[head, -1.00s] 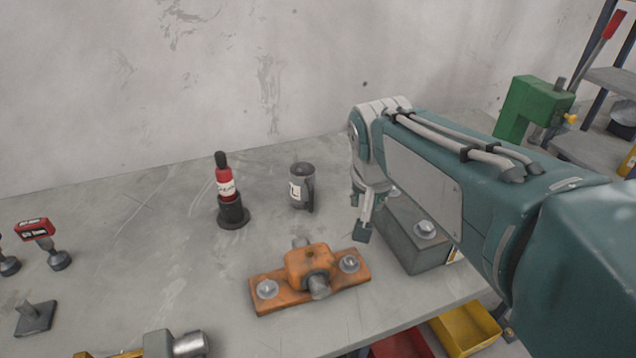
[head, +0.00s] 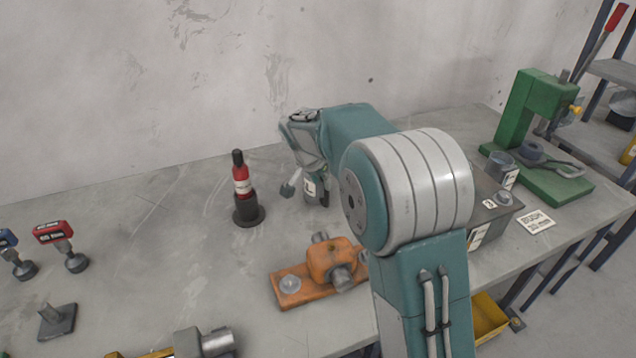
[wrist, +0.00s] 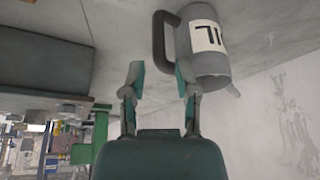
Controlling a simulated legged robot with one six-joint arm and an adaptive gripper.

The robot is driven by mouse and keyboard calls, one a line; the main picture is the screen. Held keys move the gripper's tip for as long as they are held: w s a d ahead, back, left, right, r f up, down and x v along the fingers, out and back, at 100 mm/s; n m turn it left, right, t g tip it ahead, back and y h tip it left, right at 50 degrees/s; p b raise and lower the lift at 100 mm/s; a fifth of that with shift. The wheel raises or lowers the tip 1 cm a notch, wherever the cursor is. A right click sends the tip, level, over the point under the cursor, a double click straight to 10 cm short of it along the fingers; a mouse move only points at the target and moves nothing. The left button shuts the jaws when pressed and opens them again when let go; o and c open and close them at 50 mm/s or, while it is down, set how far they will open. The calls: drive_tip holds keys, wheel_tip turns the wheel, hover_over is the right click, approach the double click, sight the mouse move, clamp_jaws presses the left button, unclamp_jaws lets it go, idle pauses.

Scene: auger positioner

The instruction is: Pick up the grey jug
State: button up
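The grey jug (head: 309,187) stands on the grey workbench, partly hidden behind my gripper and arm in the head view. In the wrist view the grey jug (wrist: 207,62) appears upside down, with a white label and a dark handle (wrist: 160,42) on its left side. My gripper (wrist: 160,82) is open and empty. Its fingers point at the jug, with the handle lined up in the gap between them and apparently just beyond the tips. The right finger is close to the jug body; I cannot tell if they touch.
A red bottle in a black holder (head: 243,195) stands left of the jug. An orange clamp block (head: 333,262) lies in front. A grey block (head: 490,222) and a green press (head: 535,120) are to the right. The wall is behind.

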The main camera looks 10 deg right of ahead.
sight(326, 203)
drive_tip(key=x, duration=0.5)
drive_tip(key=shift+w+d+f, duration=0.25)
drive_tip(key=shift+d, duration=0.15)
drive_tip(key=shift+w+d+f, duration=0.15)
drive_tip(key=shift+f, duration=0.25)
drive_tip(key=shift+c, duration=0.9)
drive_tip(key=shift+a, duration=0.25)
clamp_jaws()
